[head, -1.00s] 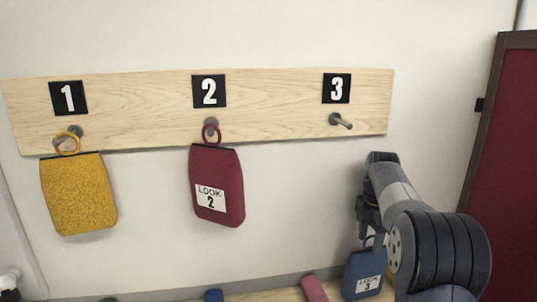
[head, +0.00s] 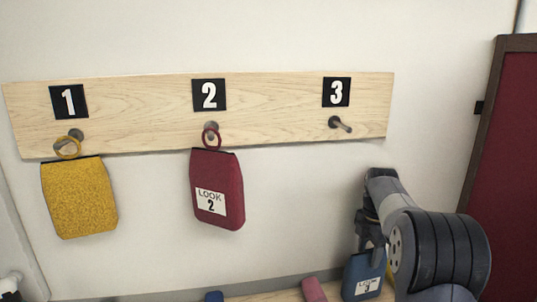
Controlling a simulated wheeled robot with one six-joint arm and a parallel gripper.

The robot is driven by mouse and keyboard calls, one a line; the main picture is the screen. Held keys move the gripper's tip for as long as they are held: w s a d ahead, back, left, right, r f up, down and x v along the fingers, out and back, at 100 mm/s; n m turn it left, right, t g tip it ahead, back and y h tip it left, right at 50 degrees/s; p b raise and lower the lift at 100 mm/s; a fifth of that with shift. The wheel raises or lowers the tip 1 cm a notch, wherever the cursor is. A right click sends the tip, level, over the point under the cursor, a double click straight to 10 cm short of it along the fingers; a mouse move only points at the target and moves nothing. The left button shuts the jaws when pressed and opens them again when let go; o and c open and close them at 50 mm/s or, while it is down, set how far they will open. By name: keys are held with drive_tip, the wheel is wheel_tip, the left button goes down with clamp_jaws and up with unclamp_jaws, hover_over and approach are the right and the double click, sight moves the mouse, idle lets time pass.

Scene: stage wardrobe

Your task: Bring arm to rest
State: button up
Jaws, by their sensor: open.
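My gripper (head: 369,240) is at the lower right, pointing down at the top of a blue bag with a "LOOK 3" label (head: 362,268). The jaws are open, and a finger covers the place of the bag's ring. Whether it touches the bag cannot be told. The bag is upright at the bottom edge, below peg 3 (head: 340,124), which is bare. A yellow bag (head: 79,205) hangs by its ring at peg 1. A dark red "LOOK 2" bag (head: 218,170) hangs by its ring at peg 2.
The pegs are on a pale wooden board (head: 270,115) with number plates, fixed to a white wall. A dark red panel with a brown frame (head: 505,170) stands at the right. A pink item (head: 314,290) and a blue item (head: 214,297) show at the bottom edge.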

drive_tip(key=shift+f, duration=0.3)
drive_tip(key=shift+s+r+b, duration=0.1)
drive_tip(key=shift+r+b, duration=0.4)
drive_tip(key=shift+b, duration=0.05)
wheel_tip(320, 180, up, 6)
drive_tip(key=shift+s+f+b, duration=0.15)
drive_tip(key=shift+f+b, duration=0.1)
drive_tip(key=shift+b, duration=0.2)
drive_tip(key=shift+s+d+r, duration=0.2)
drive_tip(key=shift+s, duration=0.55)
drive_tip(key=shift+s+b, duration=0.1)
drive_tip(key=shift+b, duration=0.2)
